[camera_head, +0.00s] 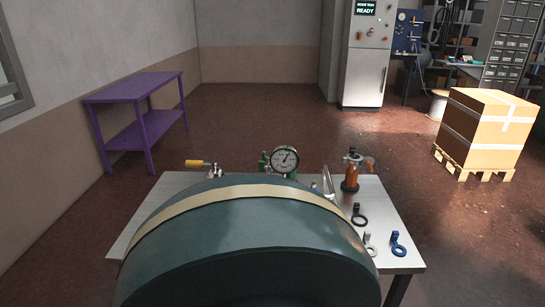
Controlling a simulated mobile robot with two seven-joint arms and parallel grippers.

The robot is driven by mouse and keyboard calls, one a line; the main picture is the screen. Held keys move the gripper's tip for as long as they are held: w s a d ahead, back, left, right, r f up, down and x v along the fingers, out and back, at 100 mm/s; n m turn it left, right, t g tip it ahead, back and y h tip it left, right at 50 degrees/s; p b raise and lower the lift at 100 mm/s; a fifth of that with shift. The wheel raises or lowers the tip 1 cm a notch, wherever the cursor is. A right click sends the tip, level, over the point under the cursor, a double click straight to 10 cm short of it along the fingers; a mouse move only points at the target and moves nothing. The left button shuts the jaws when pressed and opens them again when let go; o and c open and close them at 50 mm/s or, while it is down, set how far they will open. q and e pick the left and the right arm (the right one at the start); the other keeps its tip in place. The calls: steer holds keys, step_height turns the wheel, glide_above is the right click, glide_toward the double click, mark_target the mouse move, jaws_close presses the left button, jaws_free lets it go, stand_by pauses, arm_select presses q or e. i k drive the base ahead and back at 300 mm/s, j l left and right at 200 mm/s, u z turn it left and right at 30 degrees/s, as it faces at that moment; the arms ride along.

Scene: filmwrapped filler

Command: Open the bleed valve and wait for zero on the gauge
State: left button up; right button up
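A round white-faced gauge (285,159) stands at the table's far side, its needle seeming to point up and right; the numbers are too small to read. A green fitting (263,162) is beside it. A yellow-handled fitting (198,164) is to the left, its handle lying roughly level. A red-orange fitting with a lever on top (351,171) stands upright to the right. I cannot tell which is the bleed valve. A large teal rounded body with a beige band (250,230) fills the foreground and hides much of the table. Neither gripper shows.
The grey metal table (388,215) carries black, grey and blue ring-shaped pieces (398,243) at its right. A purple side table (135,98) stands left, a large carton (487,130) on a pallet right. A cabinet reading READY (366,60) is behind. Floor between is clear.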

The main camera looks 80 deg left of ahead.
mark_target(189, 164)
steer(key=u, duration=3.1)
